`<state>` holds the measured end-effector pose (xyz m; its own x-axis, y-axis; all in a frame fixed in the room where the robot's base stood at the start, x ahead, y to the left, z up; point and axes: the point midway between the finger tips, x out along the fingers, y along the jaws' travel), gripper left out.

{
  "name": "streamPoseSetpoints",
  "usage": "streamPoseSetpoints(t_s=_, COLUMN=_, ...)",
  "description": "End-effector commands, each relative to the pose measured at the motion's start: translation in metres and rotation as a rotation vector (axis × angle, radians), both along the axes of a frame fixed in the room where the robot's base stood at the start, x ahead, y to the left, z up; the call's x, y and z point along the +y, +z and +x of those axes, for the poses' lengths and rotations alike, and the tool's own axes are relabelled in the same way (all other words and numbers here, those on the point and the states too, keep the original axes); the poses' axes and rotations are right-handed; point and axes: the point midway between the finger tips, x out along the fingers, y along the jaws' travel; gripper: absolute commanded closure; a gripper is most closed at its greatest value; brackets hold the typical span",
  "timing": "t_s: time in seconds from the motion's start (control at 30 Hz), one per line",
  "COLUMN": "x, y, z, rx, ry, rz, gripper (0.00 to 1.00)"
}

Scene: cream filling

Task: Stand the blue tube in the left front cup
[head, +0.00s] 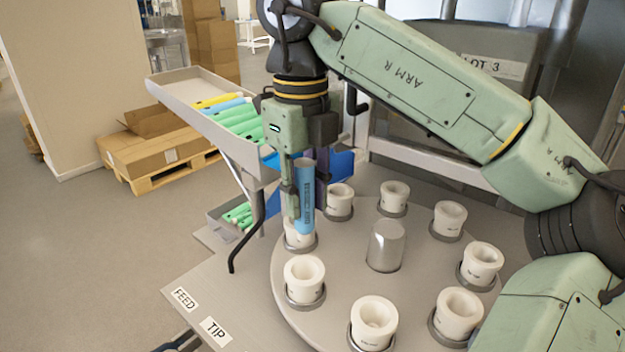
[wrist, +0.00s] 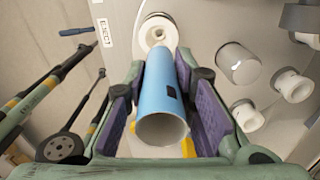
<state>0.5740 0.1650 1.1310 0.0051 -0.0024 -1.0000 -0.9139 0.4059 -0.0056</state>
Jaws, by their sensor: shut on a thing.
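The blue tube (head: 305,192) is upright in my gripper (head: 301,212), which is shut on it. Its lower end is at a white cup (head: 299,240) on the left side of the round turntable (head: 335,285). In the wrist view the tube (wrist: 162,95) lies between the purple pads of my gripper (wrist: 160,70), its open upper end towards the camera. Its far end overlaps the near rim of that cup (wrist: 157,22), whose hollow partly shows. I cannot tell whether the end is inside the cup or in front of it. Another left-side cup (head: 304,270) nearer the camera is empty.
Several more white cups in grey rings circle the turntable, with a metal cylinder (head: 386,246) at its centre. A sloping tray (head: 175,83) holds green, blue and yellow tubes at left. A lower bin (head: 222,217) holds green pieces. A bent black rod (head: 240,252) stands left of the turntable.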

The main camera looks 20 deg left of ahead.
Motion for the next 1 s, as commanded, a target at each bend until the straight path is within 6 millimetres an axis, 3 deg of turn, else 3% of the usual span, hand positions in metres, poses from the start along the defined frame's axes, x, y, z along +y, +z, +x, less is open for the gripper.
streamPoseSetpoints(t_s=0.27, x=0.0, y=-0.013, z=0.0, rx=0.0, ry=0.001, rz=-0.001, gripper=0.88)
streamPoseSetpoints(t_s=0.7, x=0.0, y=-0.054, z=0.0, rx=0.0, ry=0.001, rz=0.0, gripper=0.88)
streamPoseSetpoints(t_s=1.0, x=0.0, y=-0.058, z=0.0, rx=0.0, ry=0.001, rz=0.001, gripper=0.88)
